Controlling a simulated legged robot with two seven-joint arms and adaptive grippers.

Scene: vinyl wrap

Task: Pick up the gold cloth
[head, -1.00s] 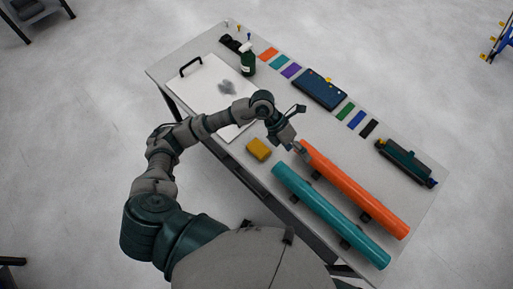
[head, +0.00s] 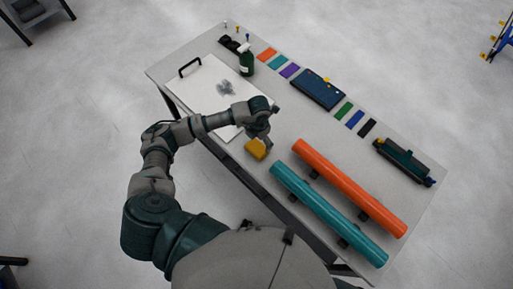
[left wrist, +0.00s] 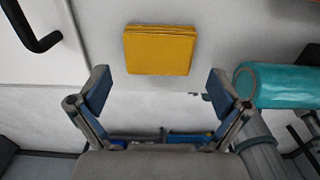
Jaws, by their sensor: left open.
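The gold cloth (head: 255,150) is a folded yellow square lying on the table near its front edge. It also shows in the left wrist view (left wrist: 160,50), flat and ahead of the fingers. My left gripper (left wrist: 160,90) is open, with its two fingers spread wider than the cloth and nothing between them. In the head view my left gripper (head: 264,142) is over the cloth and hides part of it. The wrist view shows a gap between the fingertips and the cloth. My right gripper is not in view.
An orange roll (head: 350,187) and a teal roll (head: 328,213) lie on supports right of the cloth. The teal roll also shows beside the right finger in the wrist view (left wrist: 280,86). A white board (head: 205,92) with a black handle lies left. A green spray bottle (head: 246,60) stands behind.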

